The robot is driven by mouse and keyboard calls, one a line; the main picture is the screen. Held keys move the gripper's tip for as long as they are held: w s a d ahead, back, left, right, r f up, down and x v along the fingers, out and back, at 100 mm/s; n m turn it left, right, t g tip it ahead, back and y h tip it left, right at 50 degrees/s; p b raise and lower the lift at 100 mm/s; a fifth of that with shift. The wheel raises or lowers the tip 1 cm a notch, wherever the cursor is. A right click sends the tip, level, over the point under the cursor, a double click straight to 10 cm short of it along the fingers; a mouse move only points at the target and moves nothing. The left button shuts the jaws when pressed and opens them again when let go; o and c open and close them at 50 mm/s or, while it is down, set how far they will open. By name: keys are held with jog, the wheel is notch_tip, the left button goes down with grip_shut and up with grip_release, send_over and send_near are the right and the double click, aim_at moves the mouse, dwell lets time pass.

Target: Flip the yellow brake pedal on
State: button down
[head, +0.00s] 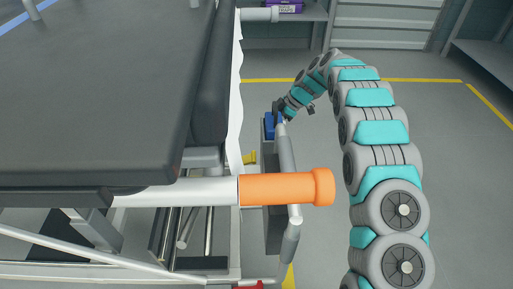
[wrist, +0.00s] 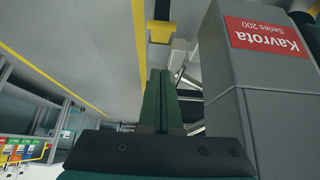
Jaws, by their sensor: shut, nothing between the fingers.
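The yellow brake pedal (wrist: 161,31) shows in the wrist view just beyond my fingertips, slightly above them in the picture, with a visible gap between. In the head view a small yellow piece (head: 249,158), which looks like the pedal, shows low beside the stretcher, partly hidden by its side. My gripper (wrist: 160,72) is shut and empty, its two dark green fingers pressed together. In the head view my gripper (head: 279,108) is at the far end of my arm, close to the stretcher's side rail, and its fingertips are hard to make out.
A grey box with a red Kavrota label (wrist: 264,38) stands close on the right of my fingers in the wrist view. The stretcher (head: 100,90) with its orange handle (head: 280,188) fills the left of the head view. Grey floor (head: 455,170) is free at the right.

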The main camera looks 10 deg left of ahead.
jog(key=shift+a+f, duration=0.1)
jog(key=p, duration=0.1)
send_over(249, 158)
jog(key=d, duration=0.3)
jog(key=f, duration=0.7)
jog(key=shift+w+a+f, duration=0.15)
jog(key=shift+w+a, duration=0.1)
jog(key=shift+w, duration=0.05)
notch_tip(249, 158, down, 4)
jog(key=shift+r, duration=0.15)
jog(key=shift+w+d+f, duration=0.1)
jog(key=shift+d+f, duration=0.05)
jog(key=shift+f, duration=0.35)
